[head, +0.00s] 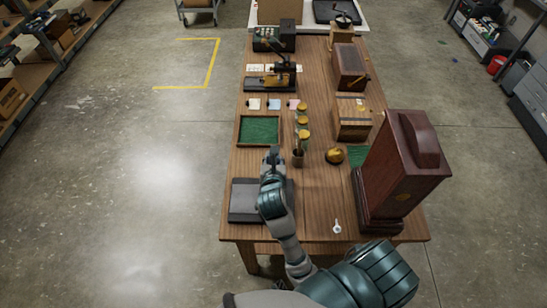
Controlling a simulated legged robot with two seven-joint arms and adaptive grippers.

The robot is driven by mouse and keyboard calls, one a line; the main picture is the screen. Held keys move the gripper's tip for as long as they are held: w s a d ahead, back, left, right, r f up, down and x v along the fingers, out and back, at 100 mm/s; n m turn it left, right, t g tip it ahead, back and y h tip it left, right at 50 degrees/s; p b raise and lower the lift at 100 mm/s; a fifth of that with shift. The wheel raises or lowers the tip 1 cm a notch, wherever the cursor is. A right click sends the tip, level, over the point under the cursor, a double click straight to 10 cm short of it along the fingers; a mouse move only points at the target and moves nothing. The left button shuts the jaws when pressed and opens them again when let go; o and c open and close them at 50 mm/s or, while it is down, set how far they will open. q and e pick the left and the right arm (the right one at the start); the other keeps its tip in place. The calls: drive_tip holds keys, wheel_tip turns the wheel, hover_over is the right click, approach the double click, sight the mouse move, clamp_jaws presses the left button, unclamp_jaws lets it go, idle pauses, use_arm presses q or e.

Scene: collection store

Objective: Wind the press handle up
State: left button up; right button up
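A small dark press (284,68) with a brass-coloured part at its base stands toward the back left of the wooden table. A dark lever, apparently its handle (277,45), slants up and left from its top. One arm of mine reaches in from the bottom right, which looks like my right arm. Its gripper (273,155) is above the front left of the table, well short of the press and touching nothing that I can make out. The fingers are too small to tell open from shut. My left gripper does not show.
A tall dark wooden case (400,170) stands front right. Wooden boxes (349,66) line the right side. A grey pad (243,200) lies at front left.

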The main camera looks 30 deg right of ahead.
drive_tip(key=shift+w+d+f, duration=0.1)
drive_tip(key=shift+w+f, duration=0.1)
drive_tip(key=shift+w, duration=0.15)
drive_tip(key=shift+s+r, duration=0.1)
drive_tip(key=shift+r, duration=0.2)
wheel_tip(320, 180, up, 9)
drive_tip(key=shift+r, duration=0.15)
idle(0.5)
